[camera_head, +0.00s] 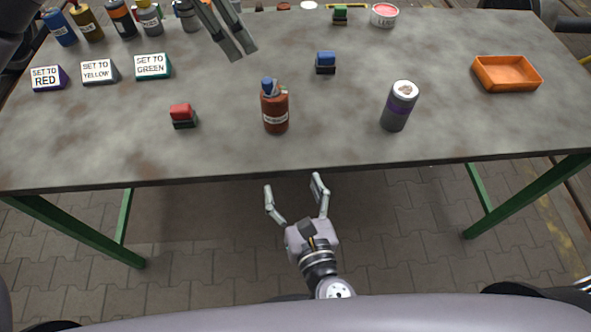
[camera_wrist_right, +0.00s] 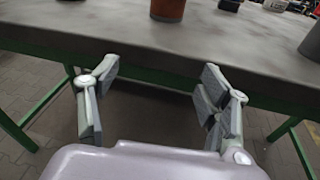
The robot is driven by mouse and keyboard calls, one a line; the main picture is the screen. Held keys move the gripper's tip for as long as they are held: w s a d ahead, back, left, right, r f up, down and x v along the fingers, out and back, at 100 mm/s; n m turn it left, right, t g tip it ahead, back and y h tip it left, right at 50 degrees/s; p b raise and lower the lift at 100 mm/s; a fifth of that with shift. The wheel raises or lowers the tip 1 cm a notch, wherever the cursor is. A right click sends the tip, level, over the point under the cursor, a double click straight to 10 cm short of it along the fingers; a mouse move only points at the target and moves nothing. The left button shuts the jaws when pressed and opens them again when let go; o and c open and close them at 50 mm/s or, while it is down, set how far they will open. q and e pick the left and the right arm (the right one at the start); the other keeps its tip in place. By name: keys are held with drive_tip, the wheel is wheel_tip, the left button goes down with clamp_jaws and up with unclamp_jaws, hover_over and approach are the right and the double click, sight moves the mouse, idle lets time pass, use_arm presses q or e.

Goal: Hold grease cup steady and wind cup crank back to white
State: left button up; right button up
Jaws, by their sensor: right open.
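I cannot pick out a grease cup with a crank for certain.
A red-brown bottle (camera_head: 275,108) with a blue cap stands near the front edge. Red (camera_head: 182,116) and blue (camera_head: 325,63) blocks, an orange tray (camera_head: 507,88) and signs (camera_head: 100,71) lie around the table (camera_head: 330,140). Several bottles (camera_head: 121,18) stand at the back left.

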drive_tip(key=n+t, duration=0.1)
drive_tip(key=t, duration=0.1)
approach(278, 114)
drive_tip(key=s, duration=0.4)
drive_tip(key=w, duration=0.5)
drive_tip(key=w+a, duration=0.1)
drive_tip(key=w, duration=0.5)
drive_tip(key=w+a, duration=0.1)
drive_tip(key=w, duration=0.5)
drive_tip(key=shift+r, duration=0.15)
drive_tip(key=shift+s, duration=0.1)
drive_tip(key=c, duration=1.3)
use_arm(q)
drive_tip(key=shift+o, duration=0.6)
use_arm(e)
drive_tip(key=shift+c, duration=0.2)
use_arm(q)
drive_tip(key=shift+o, duration=0.2)
